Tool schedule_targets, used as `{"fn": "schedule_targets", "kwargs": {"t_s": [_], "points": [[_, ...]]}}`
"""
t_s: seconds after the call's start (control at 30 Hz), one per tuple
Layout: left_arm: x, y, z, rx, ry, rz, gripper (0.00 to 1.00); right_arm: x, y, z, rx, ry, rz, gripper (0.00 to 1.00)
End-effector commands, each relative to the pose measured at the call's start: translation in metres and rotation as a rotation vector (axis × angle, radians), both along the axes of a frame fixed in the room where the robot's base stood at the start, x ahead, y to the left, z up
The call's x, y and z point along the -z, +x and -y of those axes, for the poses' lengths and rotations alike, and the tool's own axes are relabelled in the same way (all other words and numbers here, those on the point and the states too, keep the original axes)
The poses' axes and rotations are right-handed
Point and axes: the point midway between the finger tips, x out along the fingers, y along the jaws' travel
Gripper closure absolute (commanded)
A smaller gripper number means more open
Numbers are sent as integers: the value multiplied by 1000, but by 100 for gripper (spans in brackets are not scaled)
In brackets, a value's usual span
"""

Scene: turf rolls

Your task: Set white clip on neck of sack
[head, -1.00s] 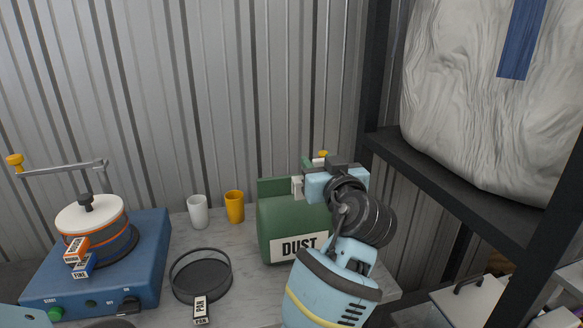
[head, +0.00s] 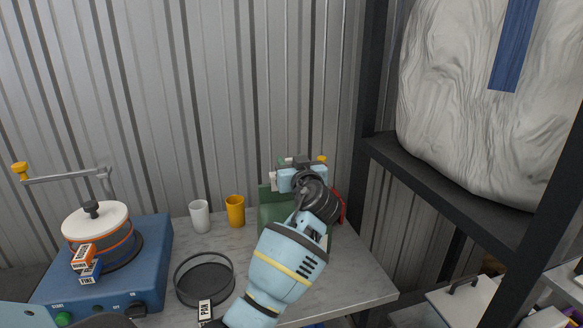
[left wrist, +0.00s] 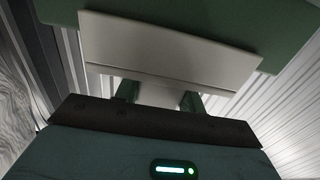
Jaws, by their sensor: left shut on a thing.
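The green sack (head: 273,214) with the DUST label stands on the bench, largely hidden behind my left arm. My left gripper (head: 282,181) is at the sack's top, shut on the white clip (head: 274,180), of which only a small part shows. In the left wrist view my gripper's fingers (left wrist: 160,97) grip the narrow tab of the white clip (left wrist: 165,48). Its wide body lies across the green sack (left wrist: 205,14), overlapping it. I cannot tell whether the clip is around the neck or only in front of it. My right gripper is not in view.
A white cup (head: 200,216) and a yellow cup (head: 236,210) stand left of the sack. A round black pan (head: 204,280) and a blue machine (head: 105,270) are farther left. A red thing (head: 340,206) shows behind my gripper. A dark shelf frame (head: 450,183) stands at right.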

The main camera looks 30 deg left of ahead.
Motion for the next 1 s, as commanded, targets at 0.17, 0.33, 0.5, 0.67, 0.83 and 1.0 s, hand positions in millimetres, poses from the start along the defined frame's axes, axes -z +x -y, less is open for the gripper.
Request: {"fn": "schedule_targets", "kwargs": {"t_s": [0.17, 0.33, 0.5, 0.67, 0.83, 1.0], "points": [[14, 0, 0, -1, 1, 2, 86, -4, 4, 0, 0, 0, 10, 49], [15, 0, 0, -1, 0, 1, 86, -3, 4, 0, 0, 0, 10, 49], [18, 0, 0, -1, 0, 0, 86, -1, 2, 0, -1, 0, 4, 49], [18, 0, 0, -1, -1, 1, 48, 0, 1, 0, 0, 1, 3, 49], [18, 0, 0, -1, 0, 1, 39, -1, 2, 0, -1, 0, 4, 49], [17, 0, 0, -1, 0, 1, 39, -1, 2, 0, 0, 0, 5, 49]]}}
